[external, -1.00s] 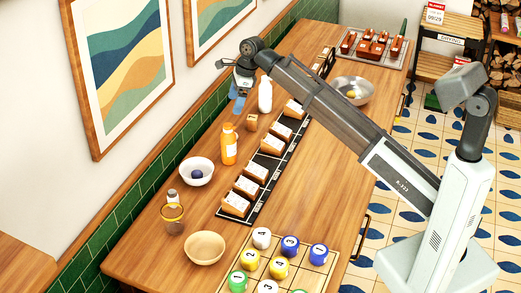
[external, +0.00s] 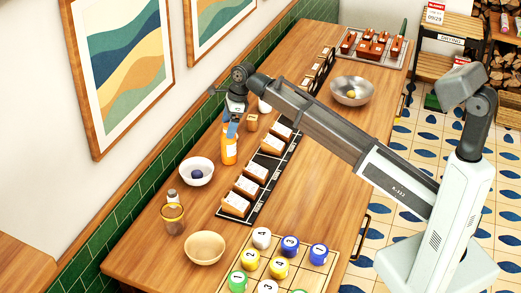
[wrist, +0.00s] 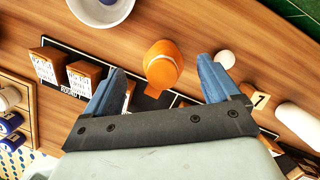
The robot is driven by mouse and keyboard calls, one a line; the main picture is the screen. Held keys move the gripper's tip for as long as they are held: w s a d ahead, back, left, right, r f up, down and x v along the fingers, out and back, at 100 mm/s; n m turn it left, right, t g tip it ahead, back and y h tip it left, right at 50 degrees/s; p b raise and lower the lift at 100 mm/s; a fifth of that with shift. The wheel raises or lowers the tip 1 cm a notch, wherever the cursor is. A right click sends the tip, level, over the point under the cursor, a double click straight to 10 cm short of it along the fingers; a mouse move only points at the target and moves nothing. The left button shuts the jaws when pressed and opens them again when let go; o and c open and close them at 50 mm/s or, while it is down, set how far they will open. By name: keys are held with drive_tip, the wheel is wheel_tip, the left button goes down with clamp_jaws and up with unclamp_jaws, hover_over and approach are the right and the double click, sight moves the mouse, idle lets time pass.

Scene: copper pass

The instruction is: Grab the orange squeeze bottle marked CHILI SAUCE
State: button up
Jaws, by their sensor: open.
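The orange squeeze bottle (external: 229,149) stands upright on the wooden counter, left of the row of card blocks. Its label cannot be read here. My gripper (external: 232,124) is right at the bottle's top in the external view, its blue fingers overlapping the bottle's upper part. In the wrist view the orange bottle (wrist: 162,65) shows between and a little beyond the two spread blue fingers of my gripper (wrist: 160,86). The gripper is open and empty, with a gap on both sides of the bottle.
A white bottle (external: 264,104) stands just behind, with a small wooden number block (external: 252,122) near it. A white bowl (external: 196,171) with a dark ball is in front. A black tray (external: 235,203) of card blocks runs along the right. A glass jar (external: 173,219) stands farther forward.

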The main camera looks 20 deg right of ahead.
sight(229, 145)
drive_tip(key=x, duration=0.4)
drive_tip(key=shift+w+d+f, duration=0.1)
drive_tip(key=shift+f, duration=0.2)
drive_tip(key=shift+c, duration=0.3)
clamp_jaws()
idle(0.4)
